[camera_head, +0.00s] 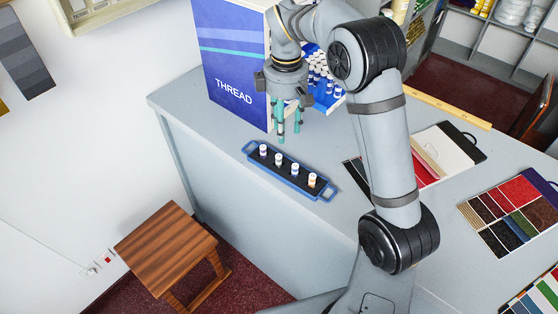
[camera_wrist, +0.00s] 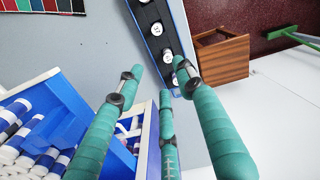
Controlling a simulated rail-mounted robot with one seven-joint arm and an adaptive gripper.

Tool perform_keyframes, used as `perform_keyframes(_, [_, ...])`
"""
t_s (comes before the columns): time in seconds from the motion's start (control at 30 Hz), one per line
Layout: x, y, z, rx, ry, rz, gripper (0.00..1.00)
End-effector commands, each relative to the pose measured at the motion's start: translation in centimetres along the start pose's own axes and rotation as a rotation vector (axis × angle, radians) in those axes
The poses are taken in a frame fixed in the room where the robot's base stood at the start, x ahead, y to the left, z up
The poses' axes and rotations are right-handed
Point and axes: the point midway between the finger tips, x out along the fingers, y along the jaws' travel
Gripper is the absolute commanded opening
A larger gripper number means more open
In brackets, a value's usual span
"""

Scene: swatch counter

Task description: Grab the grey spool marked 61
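Several small white-capped spools stand upright in a row in a blue tray with a black inside (camera_head: 327,193) on the counter. In the head view they are a purple-banded spool (camera_head: 263,150), a pale one with a dull band (camera_head: 279,160), a bluish one (camera_head: 294,169) and an orange-banded one (camera_head: 312,180). Their numbers are too small to read, so I cannot tell which is 61. My three-fingered gripper (camera_head: 283,118) is open and empty, pointing down above the counter behind the tray's left part. In the wrist view its fingers (camera_wrist: 158,82) are spread, partly covering the tray's near end.
A tall blue THREAD box (camera_head: 232,65) stands right behind the gripper, with an open blue rack of spools (camera_head: 322,82) beside it. Swatch cards (camera_head: 508,214) and a wooden ruler (camera_head: 440,104) lie to the right. A wooden stool (camera_head: 165,245) stands on the floor in front.

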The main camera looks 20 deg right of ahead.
Motion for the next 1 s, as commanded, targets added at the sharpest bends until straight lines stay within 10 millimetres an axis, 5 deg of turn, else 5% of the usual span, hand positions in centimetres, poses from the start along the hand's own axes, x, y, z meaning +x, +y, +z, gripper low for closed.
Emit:
perform_keyframes(0.8, [9.7, -1.0, -1.3, -0.051, -0.001, -0.001, 0.37])
perform_keyframes(1.0, [10.3, -0.9, -1.4, -0.050, 0.003, 0.002, 0.37])
